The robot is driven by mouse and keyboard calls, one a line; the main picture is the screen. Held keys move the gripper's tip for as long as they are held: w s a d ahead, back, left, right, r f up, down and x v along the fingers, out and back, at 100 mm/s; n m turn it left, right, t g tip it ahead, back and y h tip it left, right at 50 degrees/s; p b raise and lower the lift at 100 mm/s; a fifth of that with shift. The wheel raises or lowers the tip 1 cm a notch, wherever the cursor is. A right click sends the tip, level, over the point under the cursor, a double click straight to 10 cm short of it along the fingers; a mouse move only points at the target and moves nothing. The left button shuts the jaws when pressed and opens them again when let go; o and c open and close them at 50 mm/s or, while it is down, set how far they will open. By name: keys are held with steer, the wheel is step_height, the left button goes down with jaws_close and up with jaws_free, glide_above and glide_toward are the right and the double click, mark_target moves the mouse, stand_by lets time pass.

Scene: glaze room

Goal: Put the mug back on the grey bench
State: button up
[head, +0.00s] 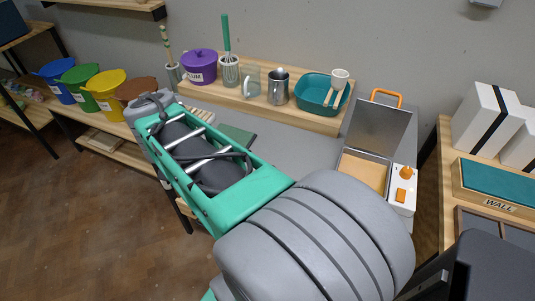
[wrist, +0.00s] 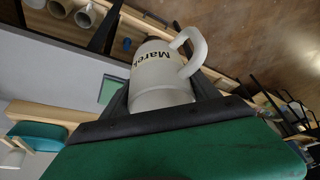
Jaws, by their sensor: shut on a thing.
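A whitish mug (wrist: 162,80) with a dark name on a pale band, reading "Marek", is in my gripper (wrist: 160,95) in the wrist view. The dark fingers are shut on its sides, and its handle points up and right. In the head view my arm hides the gripper and mug. The grey bench (head: 290,150) stands against the wall in the head view, partly behind my arm. Its grey top also shows in the wrist view (wrist: 50,72), apart from the mug.
A wooden ledge (head: 310,116) behind the bench holds a purple pot (head: 199,66), a steel jug (head: 278,87) and a teal basin (head: 322,93). A lidded box (head: 376,130) stands at the bench's right. A green mat (head: 237,138) lies left. Bare grey top shows between.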

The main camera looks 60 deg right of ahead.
steer(key=s+d+r+m+g, duration=0.3)
steer(key=s+d+m, duration=0.55)
steer(key=s, duration=0.35)
steer(key=s+d+r+m+g, duration=0.25)
steer(key=s+d+m, duration=0.6)
steer(key=s, duration=0.45)
steer(key=shift+g+h, duration=0.25)
steer(key=shift+h, duration=0.15)
steer(key=w+d+f, duration=0.2)
steer(key=d+f, duration=0.1)
steer(key=w+d+f+p, duration=0.1)
steer(key=w+d+f, duration=0.2)
steer(key=d, duration=0.1)
steer(key=w+d+f, duration=0.3)
steer(key=f, duration=0.1)
steer(key=shift+d, duration=0.3)
step_height(320, 180, down, 3)
steer(key=shift+r+p, duration=0.15)
steer(key=shift+p, duration=0.3)
steer(key=shift+f, duration=0.35)
steer(key=o, duration=1.8)
steer(key=shift+o, duration=0.2)
